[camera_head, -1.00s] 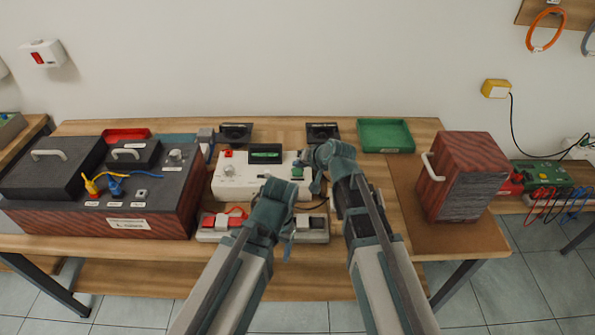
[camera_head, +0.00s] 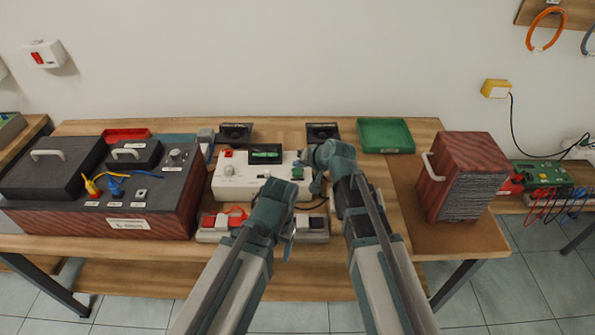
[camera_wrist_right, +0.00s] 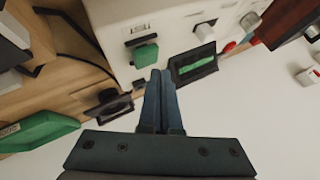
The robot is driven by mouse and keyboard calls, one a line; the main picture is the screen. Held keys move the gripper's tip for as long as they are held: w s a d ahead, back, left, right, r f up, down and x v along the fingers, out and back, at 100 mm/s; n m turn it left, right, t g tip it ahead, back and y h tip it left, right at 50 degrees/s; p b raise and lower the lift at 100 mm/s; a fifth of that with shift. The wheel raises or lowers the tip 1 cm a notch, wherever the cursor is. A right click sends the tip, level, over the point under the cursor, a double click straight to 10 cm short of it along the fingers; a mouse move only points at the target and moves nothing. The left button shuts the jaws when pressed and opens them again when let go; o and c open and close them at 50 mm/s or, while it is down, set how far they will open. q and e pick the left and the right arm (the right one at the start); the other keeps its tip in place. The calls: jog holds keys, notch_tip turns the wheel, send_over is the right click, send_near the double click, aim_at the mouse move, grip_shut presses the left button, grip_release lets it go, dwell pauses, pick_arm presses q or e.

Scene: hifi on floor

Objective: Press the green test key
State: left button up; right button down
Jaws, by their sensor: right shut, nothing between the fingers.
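The green test key (camera_head: 297,173) is on the right part of the white tester box (camera_head: 238,187), below and right of its dark display (camera_head: 265,154). In the right wrist view the key (camera_wrist_right: 145,55) is a raised green block on the white face. My right gripper (camera_head: 315,188) is just right of the key in the head view. In the wrist view its shut, empty fingers (camera_wrist_right: 160,73) point between the key and the display (camera_wrist_right: 193,65); contact cannot be told. My left gripper (camera_head: 287,236) is in front of the box; its finger opening is unclear.
A power strip (camera_head: 215,222) with red switches lies in front of the tester. A large dark-topped unit (camera_head: 120,200) stands left and a wooden cabinet (camera_head: 465,175) right. A green tray (camera_head: 385,135) and two black speaker parts (camera_head: 235,133) are behind.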

aim_at(299, 173)
jog(key=shift+f+b, duration=0.4)
jog(key=shift+b, duration=0.05)
jog(key=shift+f+b, duration=0.55)
dwell(0.8)
jog(key=shift+r, duration=0.15)
dwell(0.3)
jog(key=shift+r+p, duration=0.85)
jog(key=shift+p, duration=0.15)
notch_tip(299, 173, up, 5)
jog(key=p, duration=0.5)
